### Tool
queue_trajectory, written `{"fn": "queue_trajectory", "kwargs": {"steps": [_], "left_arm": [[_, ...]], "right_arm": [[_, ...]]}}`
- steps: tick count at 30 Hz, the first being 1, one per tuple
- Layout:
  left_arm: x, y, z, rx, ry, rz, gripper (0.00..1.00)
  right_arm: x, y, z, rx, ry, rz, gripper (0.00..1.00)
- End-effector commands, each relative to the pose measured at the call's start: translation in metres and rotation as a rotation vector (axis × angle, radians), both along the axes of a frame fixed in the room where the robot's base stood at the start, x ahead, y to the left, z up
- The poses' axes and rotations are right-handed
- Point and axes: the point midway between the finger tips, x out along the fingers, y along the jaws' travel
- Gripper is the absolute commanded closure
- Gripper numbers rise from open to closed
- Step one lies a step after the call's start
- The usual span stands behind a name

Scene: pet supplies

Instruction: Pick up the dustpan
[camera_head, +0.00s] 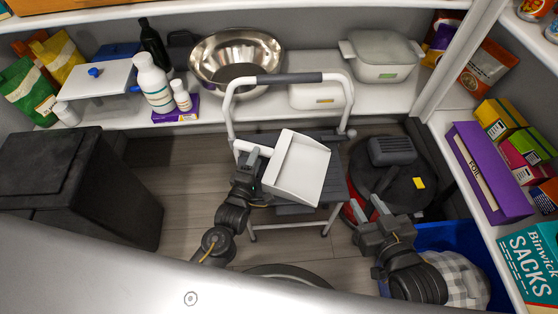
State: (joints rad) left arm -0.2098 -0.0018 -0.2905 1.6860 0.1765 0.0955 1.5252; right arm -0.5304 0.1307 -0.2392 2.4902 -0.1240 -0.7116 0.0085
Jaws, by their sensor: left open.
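The white dustpan (300,172) lies tilted over the grey step stool (335,190), its wide scoop to the right. Its short handle points left toward the stool's left rail. My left gripper (247,168) is open just below and beside the handle, close to the scoop's left edge. I cannot tell whether its fingers touch the handle. My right gripper (369,210) is apart from the dustpan, to its lower right, in front of the round dark appliance. It looks open and empty.
The round dark appliance (392,182) stands right of the stool. A blue bin (440,238) holds checked cloth at lower right. A dark lidded bin (80,190) stands left. A shelf behind holds a metal bowl (236,62) and bottles. Wooden floor (185,190) is clear left of the stool.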

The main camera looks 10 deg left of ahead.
Motion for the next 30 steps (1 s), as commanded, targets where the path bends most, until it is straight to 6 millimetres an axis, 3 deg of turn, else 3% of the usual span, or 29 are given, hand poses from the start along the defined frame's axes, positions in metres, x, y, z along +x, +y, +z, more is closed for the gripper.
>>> {"fn": "queue_trajectory", "kwargs": {"steps": [7,16,27,30], "left_arm": [[0.035,-0.004,-0.001,0.0,-0.001,-0.002,0.51],[0.04,-0.005,0.0,-0.001,0.001,-0.001,0.51],[0.04,-0.004,0.0,0.0,0.0,-0.001,0.98],[0.04,-0.005,0.0,-0.001,-0.001,-0.001,1.0]], "right_arm": [[0.004,0.013,0.018,0.051,-0.122,0.035,0.64],[0.004,0.015,0.022,0.059,-0.141,0.04,0.64],[0.004,0.015,0.022,0.058,-0.139,0.039,0.64],[0.004,0.015,0.022,0.058,-0.139,0.039,0.64]]}}
